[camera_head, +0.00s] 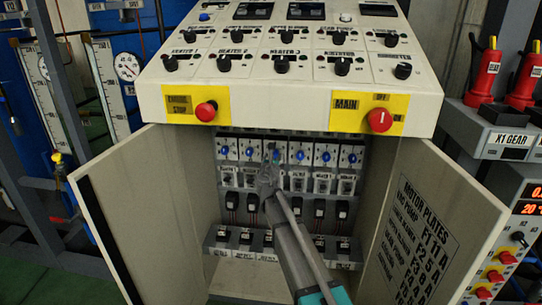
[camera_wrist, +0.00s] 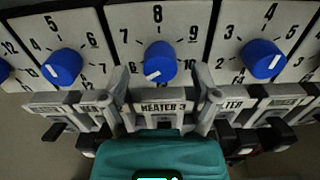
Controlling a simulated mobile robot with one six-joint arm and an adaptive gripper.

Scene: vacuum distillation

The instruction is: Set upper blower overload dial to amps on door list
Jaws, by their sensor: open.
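A row of blue overload dials (camera_head: 300,155) sits inside the open cabinet. In the wrist view, a left dial (camera_wrist: 62,67), a middle dial (camera_wrist: 159,63) and a right dial (camera_wrist: 262,59) show with number scales. The middle dial's white pointer aims lower left, near 6. The plate below it reads HEATER 3; I cannot tell which dial is the upper blower's. The door list (camera_head: 413,240), headed MOTOR PLATES, is on the right door, its rows too small to read surely. My gripper (camera_head: 268,168) is open and empty, its fingers (camera_wrist: 162,85) apart just below the middle dial.
The left door (camera_head: 135,215) and right door (camera_head: 440,205) stand open on both sides of my arm. Below the dials are dark switches (camera_head: 320,208) and a lower row of devices. The knob panel (camera_head: 290,60) with red MAIN knob (camera_head: 380,120) overhangs above.

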